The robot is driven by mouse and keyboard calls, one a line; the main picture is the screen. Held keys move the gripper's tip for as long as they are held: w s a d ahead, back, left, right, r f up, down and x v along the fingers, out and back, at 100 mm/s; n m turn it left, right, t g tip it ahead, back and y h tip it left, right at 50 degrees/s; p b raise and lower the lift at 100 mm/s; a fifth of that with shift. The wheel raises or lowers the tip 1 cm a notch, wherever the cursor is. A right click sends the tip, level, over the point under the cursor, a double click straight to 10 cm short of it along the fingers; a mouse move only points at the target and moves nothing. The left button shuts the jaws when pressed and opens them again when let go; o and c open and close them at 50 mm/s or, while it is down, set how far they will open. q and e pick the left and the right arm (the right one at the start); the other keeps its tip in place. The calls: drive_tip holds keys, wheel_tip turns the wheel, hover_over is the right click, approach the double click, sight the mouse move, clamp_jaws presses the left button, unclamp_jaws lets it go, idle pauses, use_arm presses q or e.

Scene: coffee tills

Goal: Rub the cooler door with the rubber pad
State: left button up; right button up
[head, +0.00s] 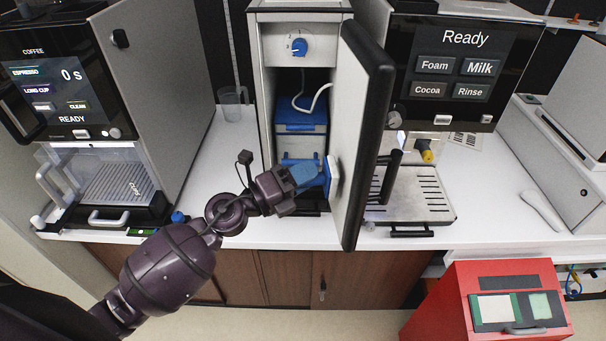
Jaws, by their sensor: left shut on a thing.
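The cooler door (362,130) is the tall panel with a black frame, swung open at the middle of the head view. Its pale inner face is turned left, towards the open cooler (267,110). My left gripper (300,180) is shut on the rubber pad (333,182), which has a blue grip and a pale face. The pad is at the lower part of the door's inner face and looks to be against it; I cannot tell how firmly it touches. The gripper's fingers partly hide the pad's grip. My right gripper is not in view.
A blue container (300,118) with a white hose stands inside the cooler. Coffee machines stand at left (62,90) and right (450,75). A glass jug (231,105) is on the white counter (205,150). A red bin (455,300) stands below at right.

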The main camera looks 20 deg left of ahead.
use_arm(q)
drive_tip(key=shift+w+d, duration=0.3)
drive_tip(key=shift+d, duration=0.4)
idle(0.6)
drive_tip(key=shift+w, duration=0.1)
drive_tip(key=shift+w+a, duration=0.4)
drive_tip(key=shift+w, duration=0.4)
drive_tip(key=shift+w+b, duration=0.1)
drive_tip(key=shift+b, duration=0.2)
drive_tip(key=shift+w+a+b, duration=0.3)
drive_tip(key=shift+w+a, duration=0.15)
drive_tip(key=shift+w, duration=0.4)
drive_tip(key=shift+r+p, duration=0.1)
drive_tip(key=shift+p, duration=0.25)
drive_tip(key=shift+s+d, duration=0.1)
drive_tip(key=shift+s, duration=0.05)
idle(0.3)
